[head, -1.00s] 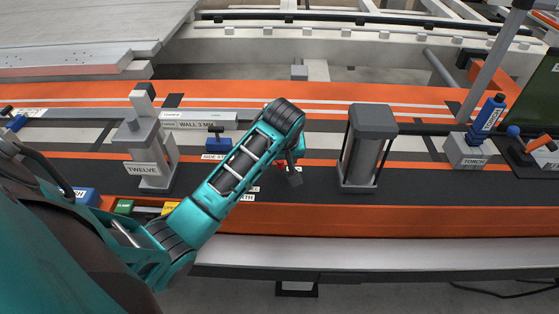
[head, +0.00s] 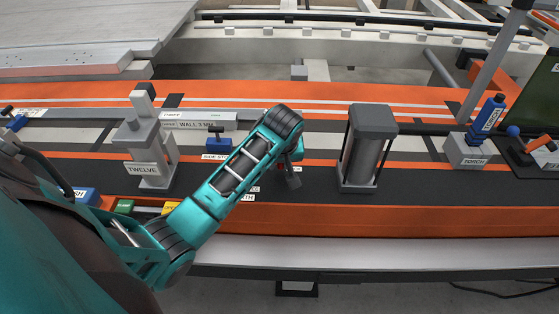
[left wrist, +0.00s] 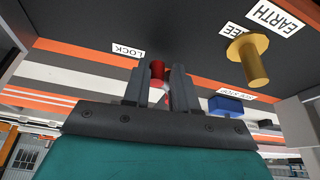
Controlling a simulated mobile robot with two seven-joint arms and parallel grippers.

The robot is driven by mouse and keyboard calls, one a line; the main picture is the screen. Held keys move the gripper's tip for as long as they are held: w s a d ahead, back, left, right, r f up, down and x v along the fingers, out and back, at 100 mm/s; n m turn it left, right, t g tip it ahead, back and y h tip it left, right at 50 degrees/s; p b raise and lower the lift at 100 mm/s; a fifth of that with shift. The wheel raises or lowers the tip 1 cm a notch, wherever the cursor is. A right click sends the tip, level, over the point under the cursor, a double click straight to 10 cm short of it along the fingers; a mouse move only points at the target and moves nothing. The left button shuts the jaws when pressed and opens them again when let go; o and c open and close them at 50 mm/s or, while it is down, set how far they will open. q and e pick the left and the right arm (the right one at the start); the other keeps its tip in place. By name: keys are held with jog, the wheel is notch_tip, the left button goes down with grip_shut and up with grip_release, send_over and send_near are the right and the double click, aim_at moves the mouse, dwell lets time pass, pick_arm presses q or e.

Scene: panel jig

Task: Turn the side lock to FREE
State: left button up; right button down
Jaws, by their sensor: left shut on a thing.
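The side lock shows in the left wrist view as a red handle (left wrist: 157,69) between my left fingers. My left gripper (left wrist: 159,82) is shut on it. The LOCK label (left wrist: 128,51) lies to the left of the handle. A label ending in EE (left wrist: 232,29), partly covered by a brass peg, lies to the right. The handle is nearer the LOCK label in the picture; its exact angle is hard to tell. In the head view my left gripper (head: 291,175) is low over the dark strip, and my forearm hides most of the lock. My right gripper is not in view.
The brass peg (left wrist: 250,60) stands by the EARTH label (left wrist: 275,17). A blue side stop (head: 216,139) stands behind my forearm. A grey framed cylinder (head: 367,150) stands close to the right of my gripper. The grey TWELVE post (head: 150,155) is to the left.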

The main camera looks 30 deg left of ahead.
pick_arm(q)
grip_shut()
jog(key=m, duration=0.1)
jog(key=s+a+m+h, duration=0.1)
jog(key=m, duration=0.1)
jog(key=s+m+t, duration=0.1)
jog(key=shift+a+r+m+h, duration=0.1)
jog(key=shift+a+m+h, duration=0.2)
jog(key=shift+m, duration=0.1)
jog(key=shift+s+a+m+h, duration=0.25)
jog(key=shift+a+m+h, duration=0.1)
jog(key=shift+m, duration=0.5)
jog(key=shift+s+a+m+h, duration=0.25)
jog(key=shift+a+m+h, duration=0.1)
jog(key=shift+m, duration=0.5)
jog(key=o, duration=0.9)
grip_release()
jog(key=shift+s, duration=0.1)
jog(key=v, duration=1.2)
jog(key=shift+s+r, duration=0.25)
jog(key=shift+r, duration=0.1)
jog(key=shift+a, duration=0.1)
